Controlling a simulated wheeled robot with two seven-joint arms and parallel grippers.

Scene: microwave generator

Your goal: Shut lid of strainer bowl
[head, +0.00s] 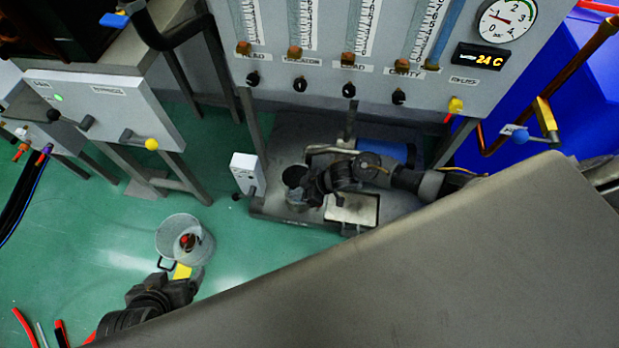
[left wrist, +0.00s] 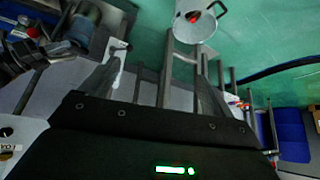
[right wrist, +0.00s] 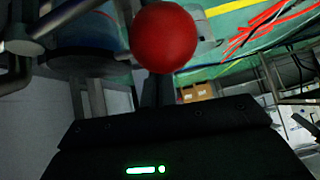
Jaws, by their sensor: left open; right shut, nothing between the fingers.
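I cannot make out the strainer bowl or its lid for sure. A pale square plate or opening (head: 352,208) lies on the dark pump base, just beside my right gripper (head: 310,190). A dark round part (head: 295,176) sits at that gripper's tip. In the right wrist view a red ball knob (right wrist: 165,38) is close in front of my right gripper, which is shut and empty; the head view hides this knob.
The grey base (head: 280,208) stands under a panel (head: 330,75) with tubes and knobs. A small white box (head: 246,170) stands at its left corner. A large grey slab (head: 450,270) fills the lower right. Green floor (head: 110,235) is open around the bucket.

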